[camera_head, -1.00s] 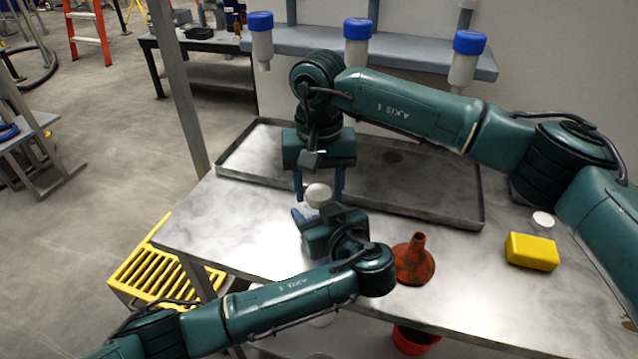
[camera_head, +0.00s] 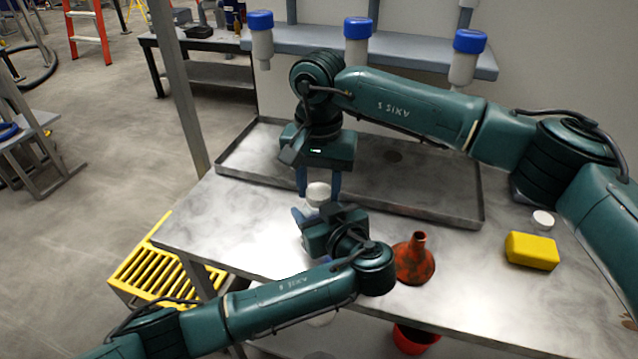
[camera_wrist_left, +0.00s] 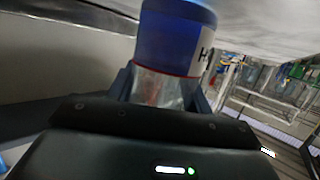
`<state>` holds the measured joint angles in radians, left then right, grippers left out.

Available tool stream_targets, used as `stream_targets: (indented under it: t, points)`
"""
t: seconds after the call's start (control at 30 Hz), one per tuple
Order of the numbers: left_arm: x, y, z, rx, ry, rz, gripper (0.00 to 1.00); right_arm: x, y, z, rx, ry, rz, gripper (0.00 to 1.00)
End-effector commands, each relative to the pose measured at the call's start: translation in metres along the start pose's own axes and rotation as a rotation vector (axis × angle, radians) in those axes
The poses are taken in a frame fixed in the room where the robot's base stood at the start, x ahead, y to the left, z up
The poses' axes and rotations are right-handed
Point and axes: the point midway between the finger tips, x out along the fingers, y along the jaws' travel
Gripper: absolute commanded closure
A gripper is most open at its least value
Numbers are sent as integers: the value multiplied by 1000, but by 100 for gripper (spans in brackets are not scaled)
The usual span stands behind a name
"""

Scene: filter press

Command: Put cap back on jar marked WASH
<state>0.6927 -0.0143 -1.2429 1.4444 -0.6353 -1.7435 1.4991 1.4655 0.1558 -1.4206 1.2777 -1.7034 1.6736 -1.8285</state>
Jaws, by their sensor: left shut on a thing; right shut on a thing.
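A white cap (camera_head: 318,192) is between the blue fingers of my right gripper (camera_head: 319,186), which reaches down from above and is shut on it. The cap sits directly above the jar held by my left gripper (camera_head: 312,216); whether its thread is engaged cannot be told. The head view mostly hides the jar behind my left gripper. In the left wrist view the jar (camera_wrist_left: 172,38) shows blue contents, a red line, a clear lower part and a white label edge with an "H". My left gripper (camera_wrist_left: 165,88) is shut around its lower part.
On the metal table lie a red funnel (camera_head: 414,262), a yellow block (camera_head: 532,251) and another white round cap (camera_head: 543,218). A shallow metal tray (camera_head: 440,215) lies behind my grippers. Blue-topped bottles (camera_head: 469,58) line the shelf. A yellow slatted crate (camera_head: 150,275) stands below left.

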Motion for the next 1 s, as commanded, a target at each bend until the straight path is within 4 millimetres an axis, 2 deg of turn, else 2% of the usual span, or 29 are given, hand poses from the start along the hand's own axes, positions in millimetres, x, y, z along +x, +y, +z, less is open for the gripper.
stream_targets:
  t: [0.03,0.07,0.3,0.63,1.0]
  points:
    - [0,0,0,-1,1,0,100,0,0,0,0,1,0,87]
    - [0,0,0,-1,1,0,100,0,0,0,0,1,0,59]
    - [0,0,0,-1,1,0,100,0,0,0,-2,0,0,39]
    - [0,0,0,-1,1,0,100,-4,0,0,-2,1,0,38]
    - [0,0,0,-1,1,0,100,-45,0,0,-2,1,0,38]
